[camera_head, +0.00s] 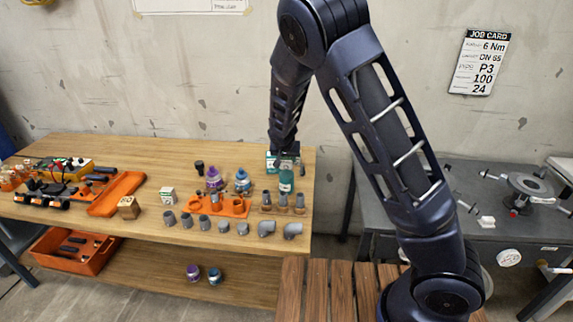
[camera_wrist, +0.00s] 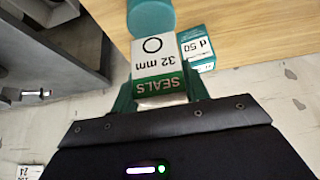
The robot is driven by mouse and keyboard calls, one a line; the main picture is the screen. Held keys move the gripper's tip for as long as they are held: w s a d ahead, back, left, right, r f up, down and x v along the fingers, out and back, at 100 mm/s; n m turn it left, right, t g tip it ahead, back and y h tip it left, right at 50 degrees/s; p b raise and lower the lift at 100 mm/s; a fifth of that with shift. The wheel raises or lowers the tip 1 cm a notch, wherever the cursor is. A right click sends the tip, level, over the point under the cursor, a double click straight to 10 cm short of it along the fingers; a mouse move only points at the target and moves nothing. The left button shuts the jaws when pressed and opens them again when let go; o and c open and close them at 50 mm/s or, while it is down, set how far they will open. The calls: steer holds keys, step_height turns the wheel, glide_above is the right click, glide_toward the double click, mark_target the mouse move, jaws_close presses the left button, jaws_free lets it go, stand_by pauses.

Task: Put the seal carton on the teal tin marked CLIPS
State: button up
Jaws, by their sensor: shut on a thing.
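The seal carton (camera_wrist: 160,68) is white and green, printed SEALS and 32 mm with a ring. It sits between the green fingers of my gripper (camera_wrist: 160,88), which is shut on it. A plain teal cylinder (camera_wrist: 150,18), probably the teal tin, shows just beyond the carton's far end in the wrist view. In the head view my gripper (camera_head: 285,163) is at the back right of the bench, just above and behind the teal tin (camera_head: 286,182). The CLIPS marking cannot be read, and I cannot tell whether carton and tin touch.
Another green-and-white carton (camera_wrist: 196,47), marked d 50, stands close beside the held one. Purple (camera_head: 213,178) and blue (camera_head: 242,180) containers stand left of the tin. Grey pipe fittings and an orange holder (camera_head: 228,207) fill the bench front.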

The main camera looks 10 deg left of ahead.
mark_target(287, 164)
steer(key=shift+f, duration=1.5)
steer(key=shift+f, duration=0.1)
steer(key=o, duration=1)
steer(key=v, duration=1.2)
steer(key=shift+d, duration=0.1)
